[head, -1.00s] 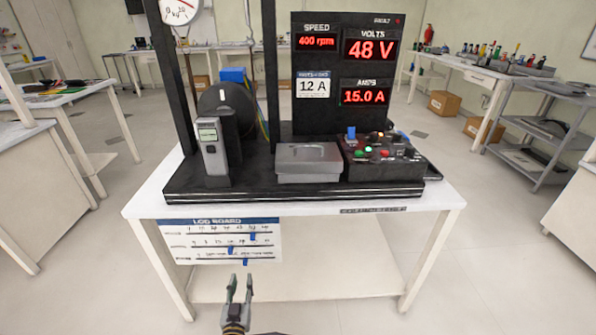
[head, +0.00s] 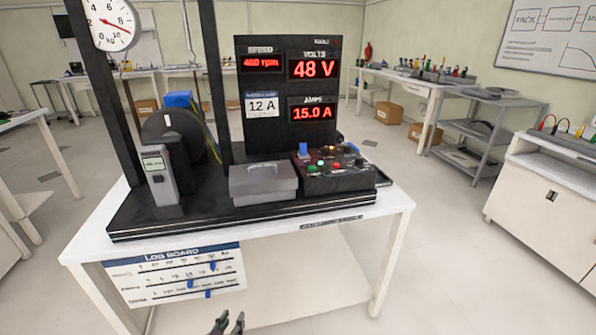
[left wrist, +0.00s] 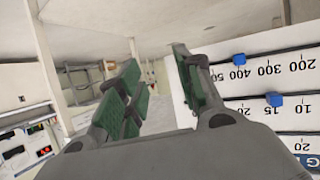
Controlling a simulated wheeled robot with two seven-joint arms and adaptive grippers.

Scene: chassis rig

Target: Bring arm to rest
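My right gripper is in neither view.
The white table (head: 235,243) carries the rig with a dial, a display panel (head: 288,92) reading 48 V and 15.0 A, a grey box (head: 262,182) and a control box (head: 340,178). A shelf cart (head: 487,125) and a cabinet (head: 545,195) stand at right. The floor between is clear.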

